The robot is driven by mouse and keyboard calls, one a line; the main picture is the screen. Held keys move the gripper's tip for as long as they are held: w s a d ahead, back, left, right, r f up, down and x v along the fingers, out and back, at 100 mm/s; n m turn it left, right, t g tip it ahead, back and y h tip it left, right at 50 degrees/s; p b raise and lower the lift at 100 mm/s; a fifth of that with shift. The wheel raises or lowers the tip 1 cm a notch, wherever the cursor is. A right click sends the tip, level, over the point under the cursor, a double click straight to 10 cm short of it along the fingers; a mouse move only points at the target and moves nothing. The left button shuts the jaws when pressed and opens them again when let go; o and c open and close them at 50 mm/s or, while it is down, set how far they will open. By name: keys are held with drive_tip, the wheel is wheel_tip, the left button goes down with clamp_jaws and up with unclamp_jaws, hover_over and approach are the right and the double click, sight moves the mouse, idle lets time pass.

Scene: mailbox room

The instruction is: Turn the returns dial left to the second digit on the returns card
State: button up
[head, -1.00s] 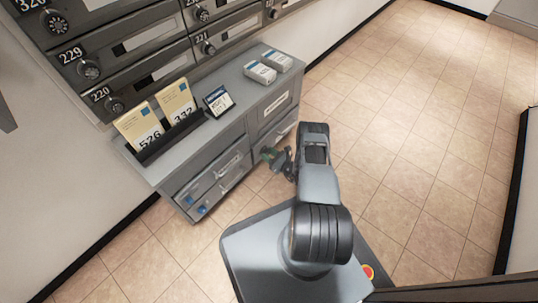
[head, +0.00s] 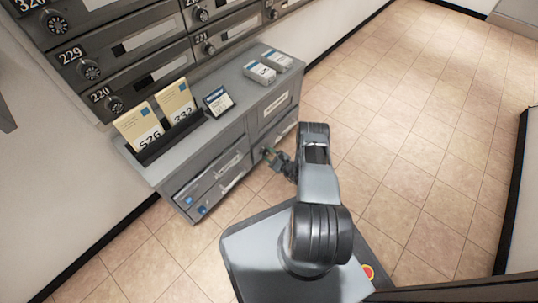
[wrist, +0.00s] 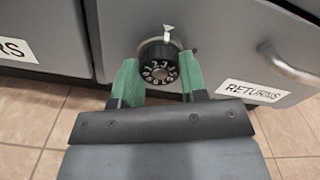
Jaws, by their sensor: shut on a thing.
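The returns dial (wrist: 158,62) is a round black knob with white digits around its face, on a grey cabinet front in the wrist view. A small light pointer (wrist: 168,29) sits above it; I cannot surely read the digit under it. My gripper (wrist: 159,72) is shut on the dial, one green finger at each side. In the head view my gripper (head: 274,158) is at the cabinet's lower right front and the dial is mostly hidden. A small dark-framed card (head: 217,101) stands on the cabinet top; its writing is too small to read.
A RETURNS label (wrist: 250,91) and a bar handle (wrist: 288,65) are right of the dial. On the grey cabinet (head: 151,172) stand a holder with cards 526 (head: 138,128) and 332 (head: 175,103), and two small boxes (head: 260,72). Numbered mailboxes are behind. The tiled floor at right is clear.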

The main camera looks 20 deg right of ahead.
drive_tip(key=shift+r, duration=0.1)
drive_tip(key=o, duration=0.9)
